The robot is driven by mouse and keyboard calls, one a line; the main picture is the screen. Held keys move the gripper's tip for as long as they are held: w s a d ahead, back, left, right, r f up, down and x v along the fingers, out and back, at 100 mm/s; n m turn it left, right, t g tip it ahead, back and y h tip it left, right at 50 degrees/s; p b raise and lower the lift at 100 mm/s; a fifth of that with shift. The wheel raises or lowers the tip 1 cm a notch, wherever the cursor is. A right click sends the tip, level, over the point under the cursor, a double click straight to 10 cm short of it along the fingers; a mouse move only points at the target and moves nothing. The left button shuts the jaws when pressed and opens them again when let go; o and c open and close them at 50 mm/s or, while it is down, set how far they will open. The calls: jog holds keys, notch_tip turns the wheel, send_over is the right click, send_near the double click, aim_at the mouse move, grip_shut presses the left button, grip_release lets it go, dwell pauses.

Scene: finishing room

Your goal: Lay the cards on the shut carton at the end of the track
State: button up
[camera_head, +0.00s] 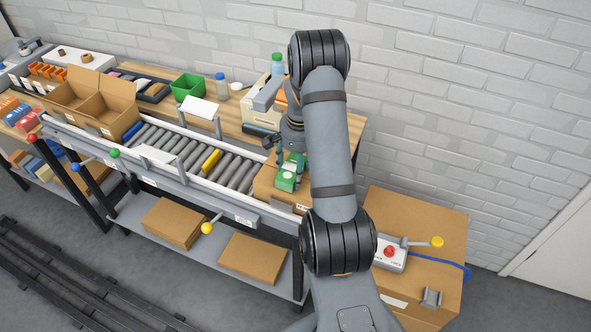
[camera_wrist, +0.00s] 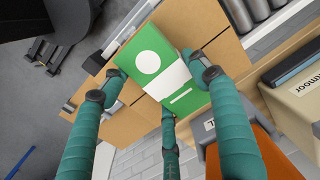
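The cards are a green pack with a white circle and a white band (camera_wrist: 150,62). In the head view the pack (camera_head: 286,179) is at the right end of the roller track, over the shut brown carton (camera_head: 268,186). My gripper (camera_wrist: 158,82) has its teal fingers around the pack, pressed to its sides, with the third finger's tip hidden behind it. My gripper (camera_head: 291,162) points down over the carton in the head view. The carton's top (camera_wrist: 222,52) shows past the pack in the wrist view. Any gap beneath the pack is hidden.
The roller track (camera_head: 180,150) runs left to an open carton (camera_head: 92,105). A yellow roller (camera_head: 211,160) stands out on it. A green bin (camera_head: 188,86) and a cream box (camera_head: 258,100) stand behind. A control box with a red button (camera_head: 389,253) sits at right.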

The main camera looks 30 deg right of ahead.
jog(key=o, duration=0.5)
jog(key=shift+o, duration=0.9)
jog(key=o, duration=0.3)
jog(key=shift+r, duration=0.15)
jog(key=shift+r+p, duration=0.75)
jog(key=shift+r, duration=0.25)
jog(key=shift+r+p, duration=2.2)
jog(key=shift+r, duration=0.8)
jog(key=shift+f, duration=0.1)
